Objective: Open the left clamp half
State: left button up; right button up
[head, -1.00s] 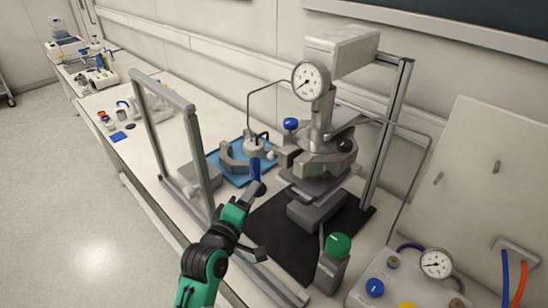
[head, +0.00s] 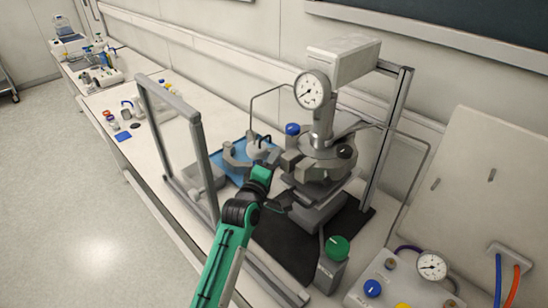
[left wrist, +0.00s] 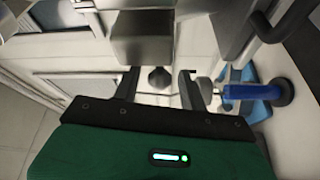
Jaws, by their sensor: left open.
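The pressure reactor stands on the bench in the head view, with a dial gauge (head: 312,90) above its grey head (head: 322,165). A grey curved piece, which looks like a clamp half (head: 232,160), is left of the head, by the blue tray (head: 226,171). My left gripper (head: 275,203) is low in front of the reactor, open and empty, and covers part of it. In the left wrist view my open fingers (left wrist: 160,88) have a dark rounded knob (left wrist: 160,78) beyond the gap. A blue handle (left wrist: 240,92) lies just right of the right finger. My right gripper is out of view.
A grey frame upright (head: 204,165) stands left of my arm, and another post (head: 388,135) stands right of the reactor.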

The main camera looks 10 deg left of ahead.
pick_arm(q)
jog(key=shift+w+d, duration=0.1)
jog(key=shift+w, duration=0.3)
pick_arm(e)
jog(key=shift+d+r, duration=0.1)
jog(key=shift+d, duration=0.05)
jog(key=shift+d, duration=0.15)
pick_arm(q)
grip_shut()
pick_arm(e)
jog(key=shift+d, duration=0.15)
